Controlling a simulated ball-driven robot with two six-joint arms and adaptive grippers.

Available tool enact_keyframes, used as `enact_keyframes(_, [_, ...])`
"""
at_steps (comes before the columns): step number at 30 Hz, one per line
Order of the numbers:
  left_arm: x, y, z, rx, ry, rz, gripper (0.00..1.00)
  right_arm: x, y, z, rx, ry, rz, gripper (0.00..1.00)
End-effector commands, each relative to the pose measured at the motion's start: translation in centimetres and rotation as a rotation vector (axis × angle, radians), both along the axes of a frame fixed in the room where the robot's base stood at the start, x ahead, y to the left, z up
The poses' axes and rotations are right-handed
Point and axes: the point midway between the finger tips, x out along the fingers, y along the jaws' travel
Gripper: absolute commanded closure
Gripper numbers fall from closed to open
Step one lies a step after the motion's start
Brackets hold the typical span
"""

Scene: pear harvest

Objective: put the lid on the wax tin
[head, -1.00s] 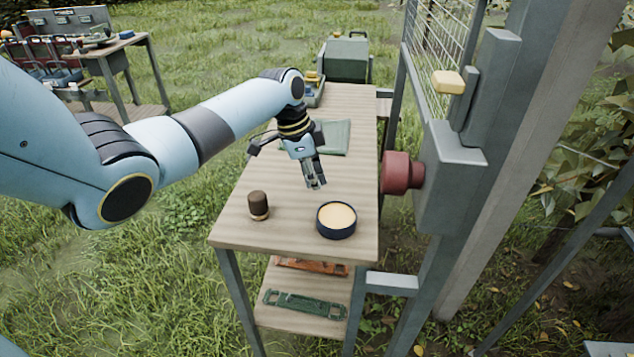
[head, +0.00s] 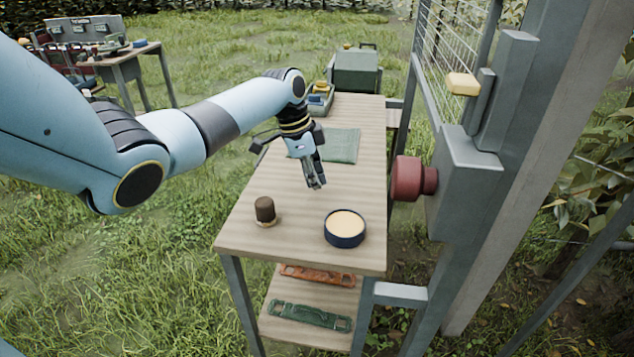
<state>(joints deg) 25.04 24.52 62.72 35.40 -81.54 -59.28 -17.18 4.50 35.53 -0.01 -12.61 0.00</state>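The wax tin (head: 345,231) is a round dark-blue tin standing open on the wooden table near its front right, with pale yellow wax showing inside. I cannot make out a lid anywhere in view. My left gripper (head: 317,186) points down over the table, behind the tin and slightly to its left, apart from it. Its fingers look close together and nothing shows between them, but the angle hides whether they are shut. My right gripper is not in view.
A dark-brown capped item (head: 265,209) stands left of the tin on the table (head: 300,235). A green cloth (head: 341,146) lies behind my gripper, with a tray (head: 320,98) beyond. A red knob (head: 408,179) on a grey post box sits close to the table's right edge.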

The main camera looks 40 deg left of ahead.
Motion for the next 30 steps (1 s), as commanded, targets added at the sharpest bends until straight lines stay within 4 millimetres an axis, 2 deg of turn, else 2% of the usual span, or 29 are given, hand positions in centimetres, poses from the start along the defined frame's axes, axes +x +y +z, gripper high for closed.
enact_keyframes(30, [0.9, 3.3, -0.1, 0.001, 0.0, 0.0, 1.0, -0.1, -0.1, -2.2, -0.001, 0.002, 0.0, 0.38])
